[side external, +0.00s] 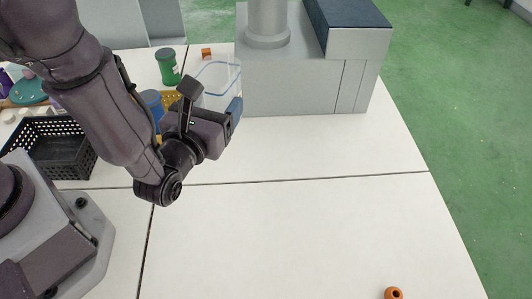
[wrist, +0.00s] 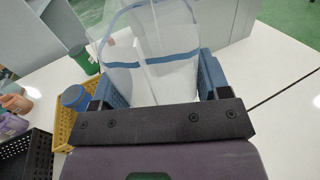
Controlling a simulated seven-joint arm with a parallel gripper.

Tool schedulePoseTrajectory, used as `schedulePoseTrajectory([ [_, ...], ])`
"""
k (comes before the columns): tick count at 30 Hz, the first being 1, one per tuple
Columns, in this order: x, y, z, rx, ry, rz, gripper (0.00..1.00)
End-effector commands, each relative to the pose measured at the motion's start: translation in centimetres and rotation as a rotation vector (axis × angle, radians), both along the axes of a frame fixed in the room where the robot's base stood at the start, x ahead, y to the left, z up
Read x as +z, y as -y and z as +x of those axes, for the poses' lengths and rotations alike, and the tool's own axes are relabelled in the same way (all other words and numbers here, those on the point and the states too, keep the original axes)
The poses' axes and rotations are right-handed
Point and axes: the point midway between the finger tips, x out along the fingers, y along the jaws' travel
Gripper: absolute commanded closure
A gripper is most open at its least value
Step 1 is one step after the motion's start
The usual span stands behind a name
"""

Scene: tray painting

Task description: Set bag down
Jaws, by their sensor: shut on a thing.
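The bag (side external: 220,78) is clear plastic with a blue line near its top edge. It also shows in the wrist view (wrist: 172,62), between the two blue finger pads. My gripper (wrist: 157,85) is shut on the bag. In the side external view my gripper (side external: 236,110) is at the back of the white table, in front of the grey block. The lower part of the bag is partly hidden by the gripper, and I cannot tell whether it touches the table.
A black basket (side external: 42,150) and a yellow basket (wrist: 66,122) stand left of my gripper. A green can (side external: 168,68) and a blue-lidded container (wrist: 75,97) are close by. A grey block (side external: 345,85) stands at the back. The table's front right is mostly clear, with an orange ring (side external: 393,293).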

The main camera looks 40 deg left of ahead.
Motion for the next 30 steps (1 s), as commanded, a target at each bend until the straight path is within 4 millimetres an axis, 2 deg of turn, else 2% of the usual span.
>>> schedulePoseTrajectory([
  [1,-0.7,1.2,-1.1,0.013,0.002,0.002,0.53],
  [2,-0.9,1.5,-1.7,0.031,0.005,0.001,0.53],
  [6,-1.6,1.5,-3.6,0.128,0.017,-0.003,0.53],
  [12,-1.5,0.4,-4.3,0.224,0.03,-0.013,0.53],
  [20,-1.5,0.3,-4.3,0.228,0.03,-0.011,0.53],
  [25,-2.2,0.8,-2.8,0.231,0.032,-0.012,0.53],
  [30,-4.0,2.3,1.0,0.231,0.033,-0.013,0.53],
])
